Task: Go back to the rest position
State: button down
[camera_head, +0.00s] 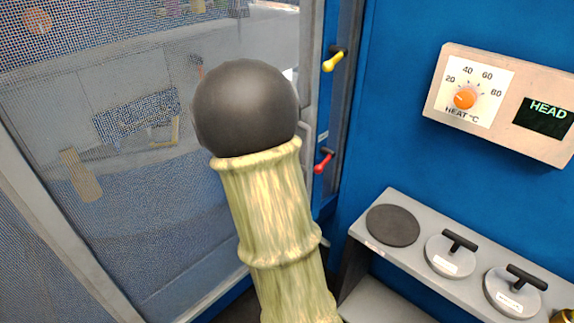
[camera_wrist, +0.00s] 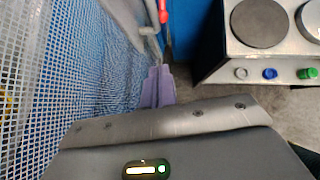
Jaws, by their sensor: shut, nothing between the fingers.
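My gripper (camera_wrist: 157,72) shows in the wrist view as two purple fingers held together, with nothing between them. It is in front of the mesh panel's right edge and to the left of the grey bench. In the head view my arm, with a dark round joint and a pale streaked sleeve, rises through the middle. My gripper cannot be made out there.
A mesh panel (camera_head: 150,215) fills the left. A yellow lever (camera_head: 333,61) and a red lever (camera_head: 323,162) are beside it. On the right are a heat control box (camera_head: 480,92) and a grey bench (camera_head: 360,232) with a dark disc (camera_head: 393,225) and handled discs (camera_head: 451,262).

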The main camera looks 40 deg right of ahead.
jog(key=shift+w, duration=0.15)
jog(key=s+a+f+m+y, duration=0.2)
jog(key=s+a+m+y, duration=0.1)
jog(key=a+m, duration=0.4)
jog(key=s+a+f+m+y, duration=0.2)
jog(key=s+a+m, duration=0.4)
jog(key=a, duration=0.5)
jog(key=s+a+f+m+y, duration=0.2)
jog(key=s+a+m+y, duration=0.1)
jog(key=a+m, duration=0.5)
jog(key=shift+s+a+m+y, duration=0.3)
jog(key=shift+s+a+m, duration=0.15)
jog(key=shift+s, duration=0.2)
